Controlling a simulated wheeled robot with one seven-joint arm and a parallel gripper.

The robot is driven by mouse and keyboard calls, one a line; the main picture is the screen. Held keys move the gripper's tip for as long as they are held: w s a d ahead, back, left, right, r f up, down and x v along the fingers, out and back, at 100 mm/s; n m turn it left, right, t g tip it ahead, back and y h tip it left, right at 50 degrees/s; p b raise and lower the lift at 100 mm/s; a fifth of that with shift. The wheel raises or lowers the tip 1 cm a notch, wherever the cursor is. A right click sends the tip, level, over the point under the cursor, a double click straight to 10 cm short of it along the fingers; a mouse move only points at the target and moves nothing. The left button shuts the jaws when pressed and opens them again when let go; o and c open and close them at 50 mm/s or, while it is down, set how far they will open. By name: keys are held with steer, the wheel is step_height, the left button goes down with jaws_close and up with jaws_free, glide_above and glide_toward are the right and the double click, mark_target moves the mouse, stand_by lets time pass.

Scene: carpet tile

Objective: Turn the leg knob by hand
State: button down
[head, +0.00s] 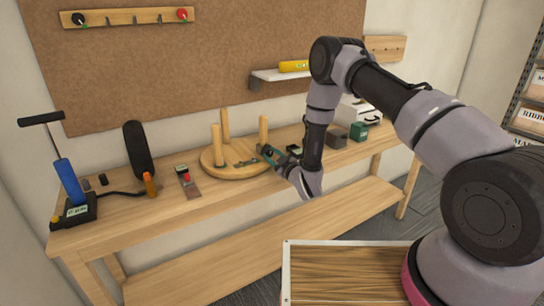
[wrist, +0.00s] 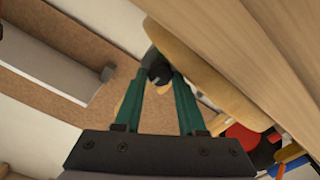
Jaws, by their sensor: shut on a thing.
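A round wooden stool seat (head: 232,173) lies on the workbench with three upright wooden legs, one at the left (head: 217,147), one at the back (head: 225,123) and one at the right (head: 263,128). My gripper (head: 264,152) reaches in from the right, close by the right leg. In the wrist view my gripper's green fingers (wrist: 160,78) are shut on a small black knob (wrist: 158,70), beside the wooden seat edge (wrist: 205,75). In the head view the gripper hides the knob. I cannot tell how far it is turned.
A blue pump (head: 69,182), a black roll-shaped thing (head: 138,150) and a red-topped device (head: 185,174) stand on the workbench (head: 150,212) to the left. Dark and green boxes (head: 359,131) stand to the right.

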steer(key=shift+f, duration=0.1)
stand_by(0.3)
steer(key=c, duration=0.5)
jaws_free()
steer(key=shift+s, duration=0.1)
